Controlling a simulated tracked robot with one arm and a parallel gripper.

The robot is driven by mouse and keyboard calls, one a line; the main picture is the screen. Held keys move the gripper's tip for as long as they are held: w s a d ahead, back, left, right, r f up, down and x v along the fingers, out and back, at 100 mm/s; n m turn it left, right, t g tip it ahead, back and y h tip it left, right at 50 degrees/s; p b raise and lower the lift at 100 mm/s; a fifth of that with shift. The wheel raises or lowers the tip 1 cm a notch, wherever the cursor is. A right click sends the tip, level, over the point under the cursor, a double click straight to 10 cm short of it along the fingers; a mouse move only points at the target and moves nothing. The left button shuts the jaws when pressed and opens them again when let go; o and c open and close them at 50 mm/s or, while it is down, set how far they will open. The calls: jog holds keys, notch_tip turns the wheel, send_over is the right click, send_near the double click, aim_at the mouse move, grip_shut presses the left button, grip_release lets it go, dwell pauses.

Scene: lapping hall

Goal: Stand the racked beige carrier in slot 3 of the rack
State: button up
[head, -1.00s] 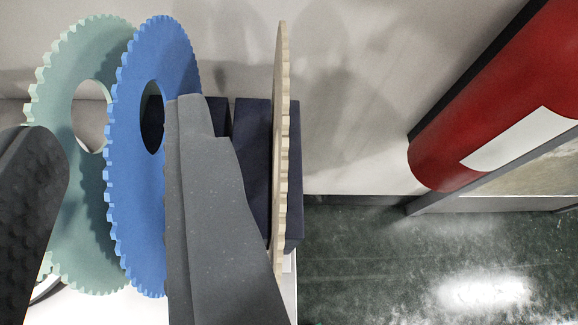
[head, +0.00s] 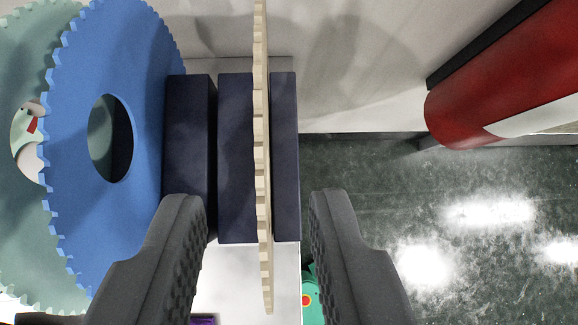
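The beige carrier (head: 262,170) is a thin toothed disc seen nearly edge-on. It stands upright in the rack (head: 235,150), in the gap between the two rightmost dark blocks. I cannot tell the slot numbers. A blue toothed carrier (head: 150,110) stands to its left, with a pale green one (head: 25,230) behind it farther left. My gripper (head: 258,205) is open, one finger on each side of the beige carrier's lower part. The left finger overlaps the left block in view. Neither finger visibly touches the beige carrier.
A red cylinder (head: 490,85) with a white label hangs at the upper right. A pale wall (head: 380,50) is behind the rack. Dark green floor (head: 380,190) lies to the right. A teal object (head: 311,300) and a purple one (head: 203,320) show partly at the bottom.

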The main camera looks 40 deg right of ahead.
aim_at(260, 101)
jog(key=shift+p+x, duration=1.1)
jog(key=shift+x, duration=5.95)
jog(key=shift+a, duration=0.15)
grip_shut()
